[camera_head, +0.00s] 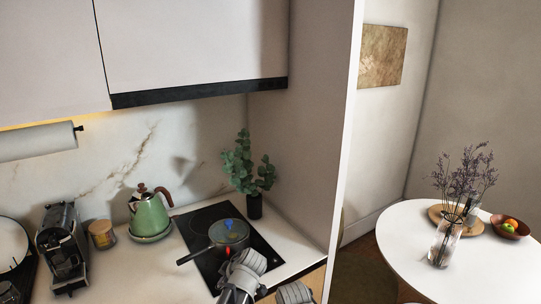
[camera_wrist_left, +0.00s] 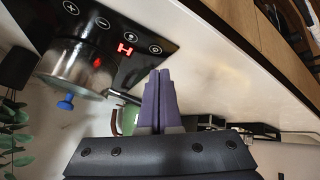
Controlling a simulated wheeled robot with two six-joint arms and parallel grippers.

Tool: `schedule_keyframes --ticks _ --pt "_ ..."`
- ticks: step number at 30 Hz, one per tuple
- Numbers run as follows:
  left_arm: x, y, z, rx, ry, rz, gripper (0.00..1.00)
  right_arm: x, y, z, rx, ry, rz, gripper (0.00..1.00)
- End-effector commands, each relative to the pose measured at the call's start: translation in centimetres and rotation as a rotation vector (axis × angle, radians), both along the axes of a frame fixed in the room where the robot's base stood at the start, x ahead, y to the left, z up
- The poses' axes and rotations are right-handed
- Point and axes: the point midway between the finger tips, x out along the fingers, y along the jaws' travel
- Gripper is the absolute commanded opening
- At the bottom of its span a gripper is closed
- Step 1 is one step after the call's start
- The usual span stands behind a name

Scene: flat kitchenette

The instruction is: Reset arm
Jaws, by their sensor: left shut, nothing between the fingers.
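My left gripper (camera_wrist_left: 159,98) shows in the left wrist view with its two dark purple-grey fingers together and nothing between them. In the head view, grey arm parts of mine reach in at the bottom, in front of the cooktop; the fingertips cannot be made out there. The pot (camera_head: 229,233), with a lid and blue knob, stands on the black cooktop (camera_head: 203,222). In the left wrist view the pot (camera_wrist_left: 78,68) is to the left of my fingers and apart from them. My right gripper cannot be made out in either view.
A green kettle (camera_head: 150,215), a small jar (camera_head: 102,234) and a coffee machine (camera_head: 62,245) stand left of the cooktop. A plant in a dark vase (camera_head: 255,207) stands behind it. A panel (camera_head: 305,130) separates the counter from a round white table (camera_head: 405,222).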

Motion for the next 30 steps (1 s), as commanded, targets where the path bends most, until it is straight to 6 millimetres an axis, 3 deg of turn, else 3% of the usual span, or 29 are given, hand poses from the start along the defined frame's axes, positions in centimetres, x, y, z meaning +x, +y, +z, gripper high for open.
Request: schedule_keyframes --ticks 1,9,15,21,30 --pt "-1.9 -0.8 -0.6 0.015 0.086 -0.091 0.00 0.0 0.0 0.0 0.000 0.000 0.000 0.00" --pt "-10.4 -5.3 -3.4 0.060 0.527 -0.688 0.00 0.0 0.0 0.0 0.000 0.000 0.000 0.00" --pt "-15.9 -8.2 -4.3 0.052 0.736 -1.134 0.00 0.0 0.0 0.0 0.000 0.000 0.000 0.00" --pt "-18.9 -9.7 -4.5 0.042 0.823 -1.408 0.00 0.0 0.0 0.0 0.000 0.000 0.000 0.00" --pt "-19.6 -10.1 -4.6 0.039 0.840 -1.480 0.00 0.0 0.0 0.0 0.000 0.000 0.000 0.00"
